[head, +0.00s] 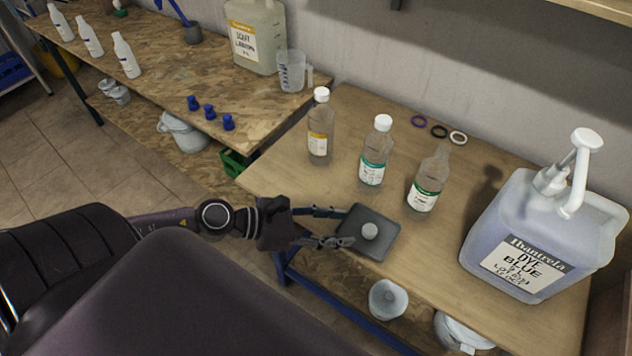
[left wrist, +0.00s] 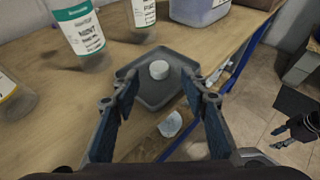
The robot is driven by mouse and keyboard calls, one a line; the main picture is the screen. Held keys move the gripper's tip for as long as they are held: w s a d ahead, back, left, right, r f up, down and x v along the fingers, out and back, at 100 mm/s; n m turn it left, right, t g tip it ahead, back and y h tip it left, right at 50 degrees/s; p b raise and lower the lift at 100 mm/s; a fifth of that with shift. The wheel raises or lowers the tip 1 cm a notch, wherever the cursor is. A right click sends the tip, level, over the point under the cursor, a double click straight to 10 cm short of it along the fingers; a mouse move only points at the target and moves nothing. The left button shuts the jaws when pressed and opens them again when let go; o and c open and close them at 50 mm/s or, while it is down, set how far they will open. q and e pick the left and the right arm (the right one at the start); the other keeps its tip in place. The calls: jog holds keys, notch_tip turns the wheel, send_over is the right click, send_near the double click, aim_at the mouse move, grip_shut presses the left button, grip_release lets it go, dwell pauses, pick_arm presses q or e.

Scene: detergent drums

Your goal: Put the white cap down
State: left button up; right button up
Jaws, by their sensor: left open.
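The white cap (head: 370,231) lies on the small dark grey tray (head: 382,247) at the front edge of the near table. It also shows in the left wrist view (left wrist: 159,69), on the tray (left wrist: 150,97). My left gripper (head: 347,227) is open at the tray's left side, its fingertips apart over the tray. In the left wrist view the cap appears between the fingertips, clear of both. A bottle with a green label and no cap (head: 424,190) stands behind the tray. A dark gripper (left wrist: 283,133), seemingly my right one, shows small at the wrist view's right edge.
Two white-capped bottles (head: 319,130) (head: 374,155) stand left of the uncapped one. A large blue dye jug (head: 530,245) with a pump stands at the right. Three rings (head: 439,131) lie at the back. A second table at left holds bottles and blue caps.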

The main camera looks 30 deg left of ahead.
pick_arm(q)
jog(key=shift+b+v, duration=0.45)
jog(key=shift+v, duration=2.15)
jog(key=shift+r, duration=0.1)
